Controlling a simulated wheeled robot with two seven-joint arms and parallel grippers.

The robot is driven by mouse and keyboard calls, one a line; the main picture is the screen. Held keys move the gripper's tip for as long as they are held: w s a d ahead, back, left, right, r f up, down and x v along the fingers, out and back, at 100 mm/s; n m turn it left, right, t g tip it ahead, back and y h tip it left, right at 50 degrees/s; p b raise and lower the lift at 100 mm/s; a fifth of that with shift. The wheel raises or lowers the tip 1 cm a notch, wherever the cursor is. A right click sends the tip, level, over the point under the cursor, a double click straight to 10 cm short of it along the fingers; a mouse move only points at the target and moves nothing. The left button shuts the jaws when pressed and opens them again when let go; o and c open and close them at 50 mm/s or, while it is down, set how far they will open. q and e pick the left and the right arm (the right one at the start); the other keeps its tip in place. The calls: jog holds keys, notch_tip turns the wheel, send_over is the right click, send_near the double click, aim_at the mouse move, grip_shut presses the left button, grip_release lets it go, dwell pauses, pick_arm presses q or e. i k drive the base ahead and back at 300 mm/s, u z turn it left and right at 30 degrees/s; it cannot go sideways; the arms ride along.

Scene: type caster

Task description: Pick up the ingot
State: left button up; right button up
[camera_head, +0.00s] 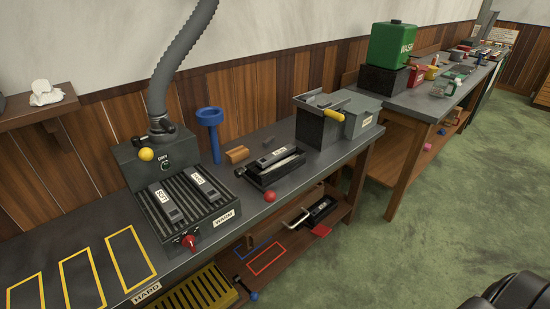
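No object is clearly readable as the ingot. Two dark grey bars with white labels, a left bar (167,209) and a right bar (209,190), lie side by side on the ribbed plate marked WARM (185,219); their label text is too small to read surely. I cannot tell which of these, if any, is the ingot.
Yellow outlines (129,260) mark bare bench at the left, by a HARD label (146,293). A blue funnel stand (211,130), grey hose (176,62) and grey box with a yellow handle (318,128) stand along the bench. A lower shelf (252,281) runs beneath. Green floor is open at right.

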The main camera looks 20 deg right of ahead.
aim_at(267, 160)
jog(key=z, duration=2.35)
jog(key=i, duration=2.1)
jog(key=u, duration=2.85)
